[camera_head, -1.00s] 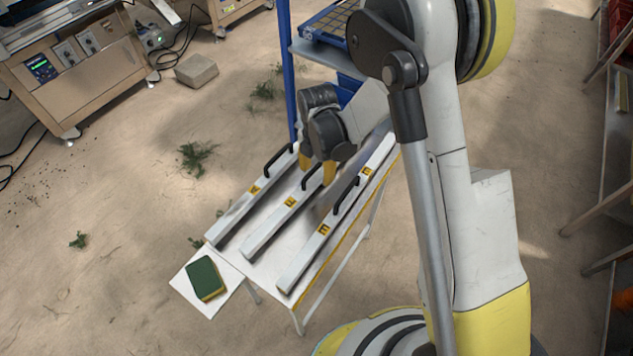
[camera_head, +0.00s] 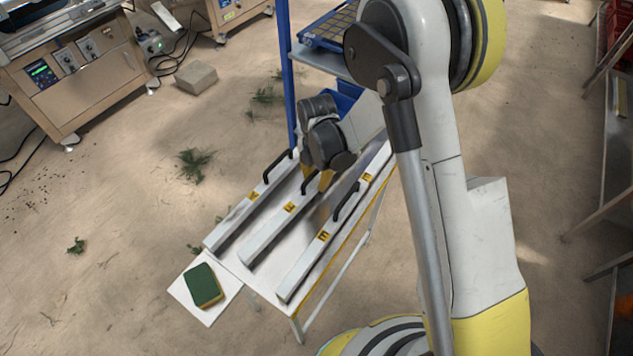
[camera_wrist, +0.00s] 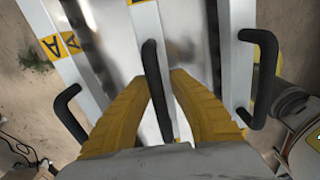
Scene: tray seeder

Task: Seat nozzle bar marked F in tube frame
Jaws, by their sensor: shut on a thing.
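Three long pale nozzle bars with black handles lie side by side on a narrow table. My gripper (camera_head: 317,181) is shut on the handle of the middle bar (camera_head: 270,232); in the wrist view its yellow fingers close on that black handle (camera_wrist: 153,68). The middle bar's yellow label (camera_head: 289,207) is too small to read surely. The left bar (camera_head: 232,222) is marked A, clear in the wrist view (camera_wrist: 51,47). The right bar (camera_head: 300,270) carries a label that looks like E (camera_head: 323,236). I cannot make out the tube frame for certain.
A blue post (camera_head: 284,70) rises behind the table.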

